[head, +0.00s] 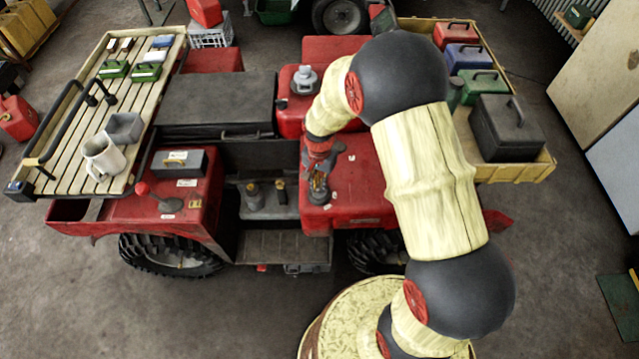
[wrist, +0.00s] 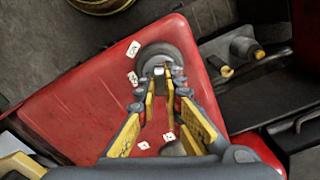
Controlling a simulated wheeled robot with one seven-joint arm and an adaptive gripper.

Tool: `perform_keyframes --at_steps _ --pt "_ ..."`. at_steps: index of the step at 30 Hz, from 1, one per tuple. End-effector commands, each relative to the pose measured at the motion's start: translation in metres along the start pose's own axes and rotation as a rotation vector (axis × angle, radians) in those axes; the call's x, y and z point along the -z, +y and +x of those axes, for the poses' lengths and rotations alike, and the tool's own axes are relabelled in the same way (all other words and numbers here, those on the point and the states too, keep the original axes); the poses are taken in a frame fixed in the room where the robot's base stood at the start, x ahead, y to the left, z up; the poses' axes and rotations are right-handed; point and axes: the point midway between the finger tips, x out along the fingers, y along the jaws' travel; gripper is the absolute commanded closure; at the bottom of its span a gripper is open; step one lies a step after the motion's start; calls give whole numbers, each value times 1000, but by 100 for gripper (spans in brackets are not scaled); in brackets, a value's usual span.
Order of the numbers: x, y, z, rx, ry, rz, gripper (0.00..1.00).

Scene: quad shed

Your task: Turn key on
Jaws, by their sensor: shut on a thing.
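My gripper (head: 319,192) reaches down to the red body panel (head: 352,190) of the quad in the head view. In the wrist view my gripper (wrist: 164,84) has its fingertips close together at a round dark grey key switch (wrist: 158,50) on the red panel. It is shut on a small metal key (wrist: 161,79) at that switch. The fingers hide most of the key, so its turned angle cannot be told. In the head view the key and switch are mostly hidden by the gripper.
The slatted rack (head: 70,125) at left holds a mug (head: 103,157), a grey bin (head: 125,128) and green boxes. A lever (head: 160,200) stands on the left fender. The yellow rack (head: 536,168) at right holds coloured cans and a black case (head: 505,128). Floor in front is clear.

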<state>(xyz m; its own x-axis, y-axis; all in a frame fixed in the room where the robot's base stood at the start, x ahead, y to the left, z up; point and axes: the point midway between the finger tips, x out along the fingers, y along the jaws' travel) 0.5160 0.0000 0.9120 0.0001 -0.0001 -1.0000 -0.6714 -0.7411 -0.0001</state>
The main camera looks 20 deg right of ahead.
Motion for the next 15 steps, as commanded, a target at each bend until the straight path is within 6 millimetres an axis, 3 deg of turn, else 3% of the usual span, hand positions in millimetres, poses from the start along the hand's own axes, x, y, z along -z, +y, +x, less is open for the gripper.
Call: perform_keyframes --at_steps 5,15 --pt "0 0 0 0 0 15 100" --pt "0 0 0 0 0 368 100"
